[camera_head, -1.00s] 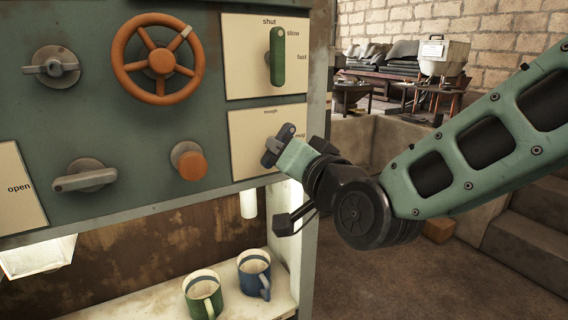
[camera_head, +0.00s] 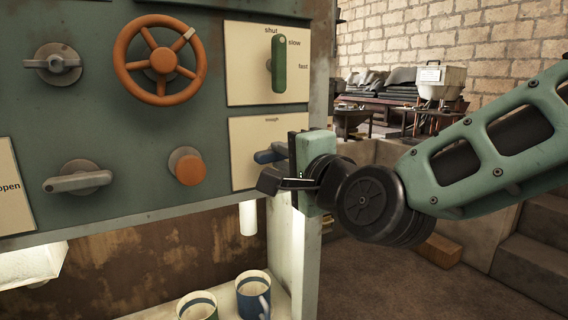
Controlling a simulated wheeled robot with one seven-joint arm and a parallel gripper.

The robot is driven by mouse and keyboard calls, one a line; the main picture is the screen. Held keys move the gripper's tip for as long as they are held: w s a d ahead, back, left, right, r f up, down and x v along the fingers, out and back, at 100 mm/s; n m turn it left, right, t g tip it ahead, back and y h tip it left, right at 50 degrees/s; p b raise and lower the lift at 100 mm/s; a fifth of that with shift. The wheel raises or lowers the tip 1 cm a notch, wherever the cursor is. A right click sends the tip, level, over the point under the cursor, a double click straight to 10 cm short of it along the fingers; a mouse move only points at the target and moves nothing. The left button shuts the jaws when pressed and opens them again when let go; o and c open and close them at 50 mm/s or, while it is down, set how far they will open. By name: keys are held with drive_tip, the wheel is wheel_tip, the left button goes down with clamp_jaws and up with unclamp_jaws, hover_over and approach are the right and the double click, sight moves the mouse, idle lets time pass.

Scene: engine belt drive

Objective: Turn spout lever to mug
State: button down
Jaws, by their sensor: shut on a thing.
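The spout lever (camera_head: 265,156) is a dark blue handle on the cream plate (camera_head: 240,136) at the panel's lower right. It lies nearly level, with its right part hidden behind my gripper. The plate's top label is small and blurred; the "mug" label on its right is covered. My gripper (camera_head: 275,167) is shut on the lever, with a dark finger in front and below it. A blue mug (camera_head: 250,299) and a green mug (camera_head: 197,308) stand on the shelf below, cut by the lower edge.
Above is a green lever (camera_head: 279,66) marked shut, slow and fast. An orange wheel (camera_head: 127,58), an orange knob (camera_head: 189,169) and grey handles (camera_head: 78,181) sit to the left. A white spout (camera_head: 248,218) hangs below the panel. Stairs are at the right.

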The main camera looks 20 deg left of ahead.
drive_tip(key=shift+m, duration=0.5)
drive_tip(key=c, duration=1.3)
unclamp_jaws()
drive_tip(key=p+v, duration=0.2)
drive_tip(key=v, duration=1.5)
drive_tip(key=shift+s+d, duration=0.15)
drive_tip(key=shift+s, duration=0.05)
